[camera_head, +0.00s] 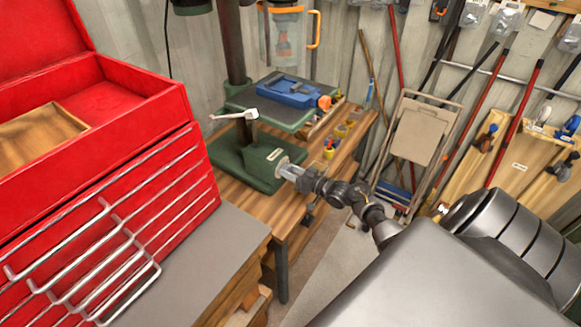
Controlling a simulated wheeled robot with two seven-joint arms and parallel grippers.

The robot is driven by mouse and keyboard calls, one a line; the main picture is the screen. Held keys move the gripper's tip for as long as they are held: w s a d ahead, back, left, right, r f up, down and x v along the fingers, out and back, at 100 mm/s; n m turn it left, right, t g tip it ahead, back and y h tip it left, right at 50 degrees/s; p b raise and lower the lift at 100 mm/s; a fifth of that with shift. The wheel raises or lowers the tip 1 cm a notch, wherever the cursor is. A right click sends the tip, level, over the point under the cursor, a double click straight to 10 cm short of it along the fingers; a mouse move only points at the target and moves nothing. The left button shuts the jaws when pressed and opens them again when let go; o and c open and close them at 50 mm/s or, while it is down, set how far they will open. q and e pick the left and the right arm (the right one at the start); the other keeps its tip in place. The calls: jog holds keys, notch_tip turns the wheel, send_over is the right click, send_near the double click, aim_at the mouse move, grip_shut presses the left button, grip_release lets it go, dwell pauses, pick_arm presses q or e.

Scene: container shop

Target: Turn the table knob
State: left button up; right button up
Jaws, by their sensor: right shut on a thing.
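A green drill press base (232,165) stands on the wooden workbench, with a small white label on its raised block. My right gripper (285,168) reaches in from the lower right to that block. Its fingers are shut on a small pale knob (281,161) at the block's right end, beside the label. The fingers hide most of the knob, so its turn angle cannot be made out. My left gripper is not in view.
The drill press table (262,112) holds a blue vise (290,92) with an orange end, above my gripper. A red tool chest (120,190) stands close at left. A folded chair (415,135) and long-handled tools lean at the back right.

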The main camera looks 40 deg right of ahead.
dwell(0.3)
jog(key=o, duration=1)
jog(key=shift+c, duration=0.2)
jog(key=b+v, duration=0.2)
jog(key=v, duration=0.8)
jog(key=shift+s, duration=0.35)
jog(key=shift+d, duration=0.1)
